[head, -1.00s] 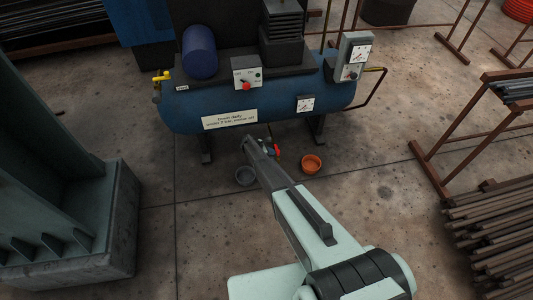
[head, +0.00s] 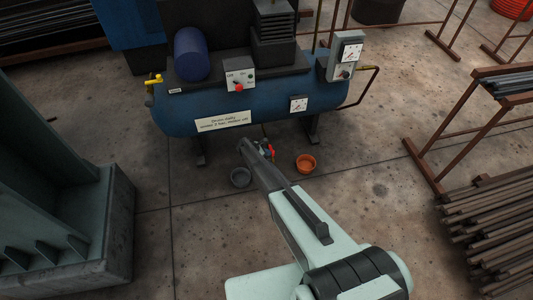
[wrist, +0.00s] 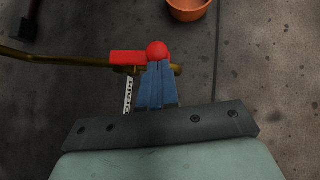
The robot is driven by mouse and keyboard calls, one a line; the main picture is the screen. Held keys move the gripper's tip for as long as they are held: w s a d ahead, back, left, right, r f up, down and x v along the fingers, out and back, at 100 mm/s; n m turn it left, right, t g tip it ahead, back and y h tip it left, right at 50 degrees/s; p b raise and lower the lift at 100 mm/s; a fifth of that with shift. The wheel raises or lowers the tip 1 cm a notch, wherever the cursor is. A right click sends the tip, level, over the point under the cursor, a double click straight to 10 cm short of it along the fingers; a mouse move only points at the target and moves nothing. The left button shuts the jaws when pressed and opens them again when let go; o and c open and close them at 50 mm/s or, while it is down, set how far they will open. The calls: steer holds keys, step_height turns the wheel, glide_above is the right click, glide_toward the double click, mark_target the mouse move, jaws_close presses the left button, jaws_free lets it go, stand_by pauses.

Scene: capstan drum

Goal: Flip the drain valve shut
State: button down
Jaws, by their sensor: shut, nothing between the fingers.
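The drain valve has a red lever (wrist: 127,57) with a round red knob (wrist: 157,49) at its end, on a thin brass pipe (wrist: 60,58). In the wrist view the lever lies sideways, roughly along the pipe. In the head view the valve shows as a small red spot (head: 271,151) below the blue tank. My gripper (wrist: 157,66) is shut and empty. Its fingertips are right at the knob in the wrist view; whether they touch it I cannot tell. A white tag marked DRAIN (wrist: 128,95) is partly hidden beside the fingers.
The blue compressor tank (head: 180,118) stands above the valve. A green steel column (head: 50,190) is at left; a rack with rods (head: 490,215) is at right.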

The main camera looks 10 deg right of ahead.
steer(key=shift+s+d, duration=0.1)
steer(key=d+n+t, duration=0.1)
steer(key=n, duration=0.1)
steer(key=d+n+t+y, duration=0.1)
steer(key=n, duration=0.1)
steer(key=s+d+n+t+y, duration=0.1)
steer(key=d+n+t, duration=0.1)
steer(key=shift+d, duration=0.1)
steer(key=w+d+n+t+y, duration=0.1)
steer(key=w+d+n+y, duration=0.1)
steer(key=d, duration=0.4)
steer(key=shift+w+n+t+y, duration=0.3)
steer(key=shift+w+n, duration=0.6)
steer(key=shift+w, duration=0.25)
steer(key=shift+w+d, duration=0.1)
stand_by(0.4)
